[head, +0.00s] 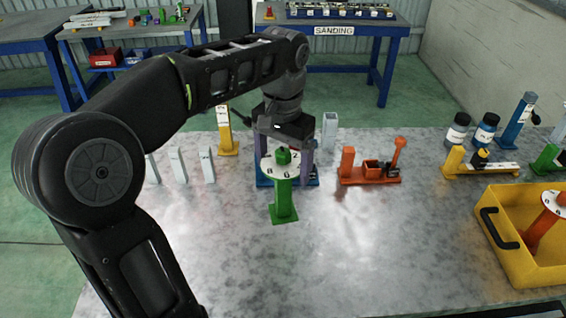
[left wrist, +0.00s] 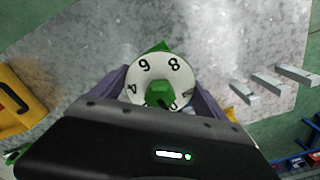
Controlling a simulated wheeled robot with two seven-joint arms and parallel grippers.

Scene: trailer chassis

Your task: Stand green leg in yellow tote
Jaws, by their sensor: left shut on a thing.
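The green leg (head: 284,200) is upright, with a flat green foot, a white numbered disc and a green knob on top. My left gripper (head: 285,160) reaches down over it and is shut on it, with a purple finger on each side of the disc. The left wrist view shows the disc (left wrist: 146,68) between the fingers from above. I cannot tell whether the foot touches the table. The yellow tote (head: 517,268) stands at the right and holds an orange leg (head: 541,228) with a white disc. It partly shows in the left wrist view (left wrist: 14,105). My right gripper is not in view.
Behind the green leg is a blue piece (head: 265,182), partly hidden. An orange assembly (head: 368,179) stands to its right, grey posts (head: 178,165) to its left. A yellow assembly (head: 470,166) and dark bottles (head: 456,134) are at the back right. The table between leg and tote is clear.

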